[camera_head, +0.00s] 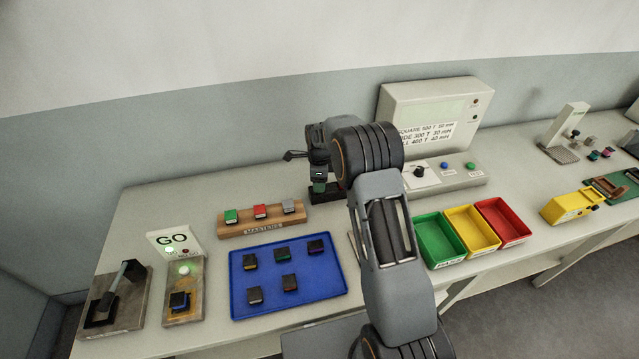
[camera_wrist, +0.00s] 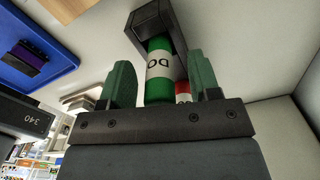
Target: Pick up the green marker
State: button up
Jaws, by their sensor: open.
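The green marker (camera_wrist: 159,48) has a white label band with dark letters. In the wrist view it lies between the two fingers of my gripper (camera_wrist: 163,76), with a gap visible to each finger. Its far end meets a black holder (camera_wrist: 150,16). My gripper is open, and its base hides the marker's near end. In the head view my gripper (camera_head: 319,180) is over the black holder (camera_head: 322,197), behind my arm. I cannot clearly tell the marker from the gripper there.
A red marker (camera_wrist: 183,88) is close beside the green one, near the right finger. A blue tray (camera_head: 240,300) with several dark blocks and a wooden MASTERS rack (camera_head: 262,229) stand left. Green (camera_head: 428,258), yellow and red bins stand right. A grey tester (camera_head: 440,95) stands behind.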

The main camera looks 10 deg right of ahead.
jog(key=shift+f, duration=0.3)
jog(key=shift+c, duration=0.2)
jog(key=c, duration=1)
jog(key=shift+r, duration=0.1)
